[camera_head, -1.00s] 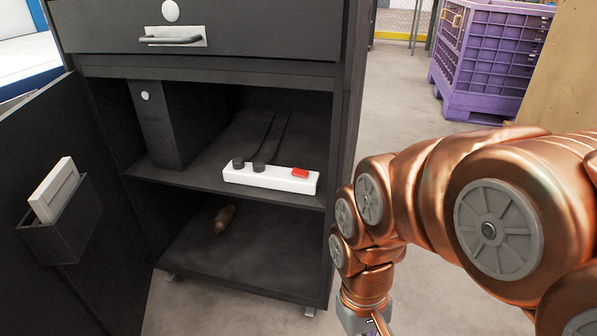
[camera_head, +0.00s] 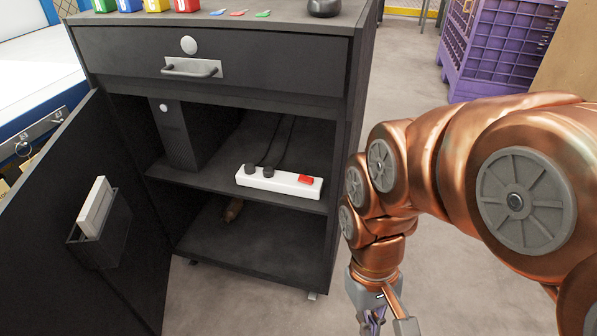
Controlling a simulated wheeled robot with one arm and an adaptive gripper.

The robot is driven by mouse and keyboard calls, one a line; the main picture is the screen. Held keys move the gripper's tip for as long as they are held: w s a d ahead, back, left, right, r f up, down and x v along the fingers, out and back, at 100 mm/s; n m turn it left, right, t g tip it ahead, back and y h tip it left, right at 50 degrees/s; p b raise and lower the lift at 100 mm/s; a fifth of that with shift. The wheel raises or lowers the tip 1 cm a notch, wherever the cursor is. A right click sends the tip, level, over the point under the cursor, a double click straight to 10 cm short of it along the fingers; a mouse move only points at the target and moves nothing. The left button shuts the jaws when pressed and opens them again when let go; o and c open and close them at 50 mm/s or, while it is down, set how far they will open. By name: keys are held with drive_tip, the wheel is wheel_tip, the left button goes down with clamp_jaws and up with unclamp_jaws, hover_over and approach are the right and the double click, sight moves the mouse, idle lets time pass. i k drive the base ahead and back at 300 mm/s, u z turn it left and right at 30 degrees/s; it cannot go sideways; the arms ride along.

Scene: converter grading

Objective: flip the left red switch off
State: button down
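One red switch (camera_head: 306,181) shows on the right end of a white power strip (camera_head: 283,188). I cannot tell whether the switch is on or off. No second red switch shows. My gripper (camera_head: 388,330) is at the bottom edge of the view, pointing down, in front of and to the right of the cabinet. It is well apart from the strip. Its fingertips are cut off by the frame edge.
The cabinet door (camera_head: 60,215) stands open at left, with a pocket (camera_head: 100,240) on it. A black box (camera_head: 182,135) stands on the shelf left of the strip. A brown object (camera_head: 234,210) lies on the lower shelf. A purple crate (camera_head: 497,45) stands behind.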

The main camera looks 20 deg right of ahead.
sight(303, 178)
drive_tip(key=u, duration=0.75)
drive_tip(key=k, duration=0.5)
drive_tip(key=u, duration=1.15)
